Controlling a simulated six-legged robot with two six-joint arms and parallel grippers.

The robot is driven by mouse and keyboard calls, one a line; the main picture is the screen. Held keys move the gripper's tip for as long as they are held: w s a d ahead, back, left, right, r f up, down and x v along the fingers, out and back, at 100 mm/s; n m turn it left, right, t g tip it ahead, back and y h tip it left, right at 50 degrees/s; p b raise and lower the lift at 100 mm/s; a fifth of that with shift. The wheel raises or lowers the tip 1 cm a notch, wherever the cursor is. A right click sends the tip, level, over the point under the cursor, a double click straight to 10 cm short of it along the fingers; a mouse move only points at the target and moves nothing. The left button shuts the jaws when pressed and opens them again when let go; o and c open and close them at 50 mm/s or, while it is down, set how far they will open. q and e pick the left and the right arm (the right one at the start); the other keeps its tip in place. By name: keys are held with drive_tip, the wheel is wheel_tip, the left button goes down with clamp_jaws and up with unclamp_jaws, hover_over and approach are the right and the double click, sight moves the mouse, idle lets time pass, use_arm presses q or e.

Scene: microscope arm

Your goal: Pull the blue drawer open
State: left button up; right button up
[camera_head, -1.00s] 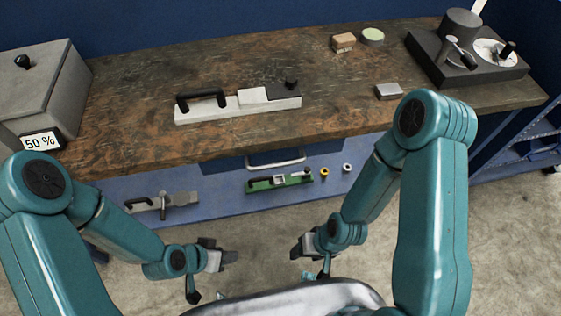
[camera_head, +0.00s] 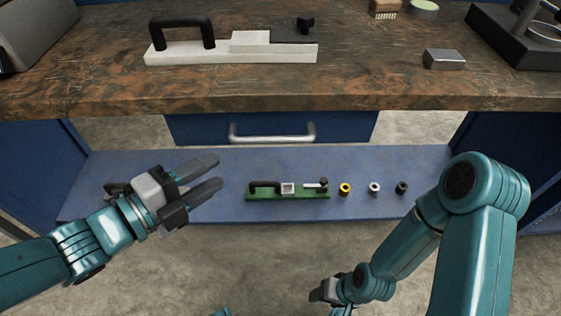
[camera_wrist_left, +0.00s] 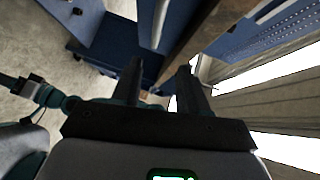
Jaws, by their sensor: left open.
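The blue drawer (camera_head: 350,125) sits under the front edge of the wooden bench top, and it looks shut. Its silver bar handle (camera_head: 272,138) runs across the middle of its front. My left gripper (camera_head: 212,174) is open and empty, to the left of the handle and lower in the picture, with fingers pointing right. It is apart from the handle. Its two dark fingers also show in the left wrist view (camera_wrist_left: 160,72). My right gripper (camera_head: 322,291) is low in the head view, away from the drawer; its jaws are too small and dark to read.
The bench top (camera_head: 380,90) overhangs the drawer. It carries a white fixture with a black handle (camera_head: 180,52) and a metal block (camera_head: 444,59). A blue lower shelf (camera_head: 300,160) holds a green fixture (camera_head: 290,196) and several small rings. Blue side panels flank the space.

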use_arm(q)
drive_tip(key=f, duration=0.1)
drive_tip(key=p, duration=1)
approach(267, 143)
drive_tip(key=x, duration=0.9)
drive_tip(key=shift+w+d+b, duration=0.25)
drive_tip(key=shift+d+b, duration=0.05)
drive_tip(key=shift+b, duration=0.1)
drive_tip(key=shift+x, duration=0.85)
clamp_jaws()
use_arm(e)
wheel_tip(267, 143, up, 8)
drive_tip(key=shift+s+a+f, duration=0.15)
drive_tip(key=shift+s+a, duration=0.2)
drive_tip(key=shift+a, duration=0.1)
